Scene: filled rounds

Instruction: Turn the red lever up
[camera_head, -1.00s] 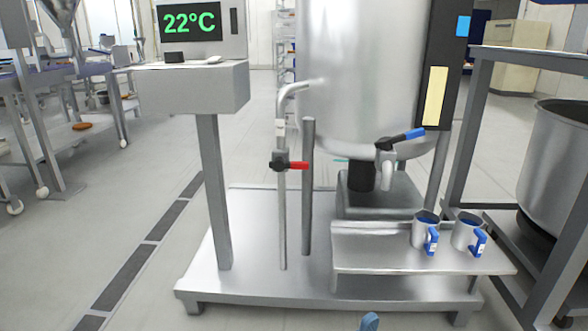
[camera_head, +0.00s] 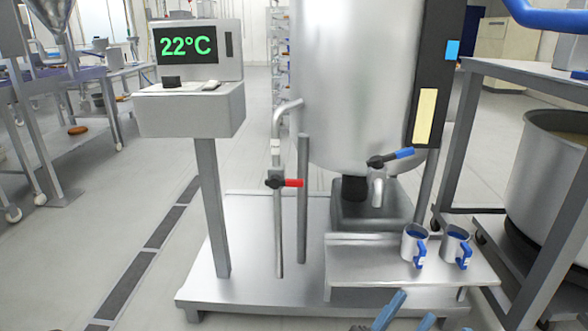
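The red lever (camera_head: 293,183) sticks out sideways to the right from a dark valve body on the thin vertical pipe (camera_head: 279,230), left of the big steel tank (camera_head: 350,90). It lies about level.
A blue-handled tap (camera_head: 390,158) is on the tank's front. Two steel mugs with blue handles (camera_head: 414,245) stand on a low shelf (camera_head: 350,268). A post (camera_head: 303,215) stands just right of the lever's pipe. A 22°C display (camera_head: 188,46) is at left; a blue bar (camera_head: 550,18) crosses the top right.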

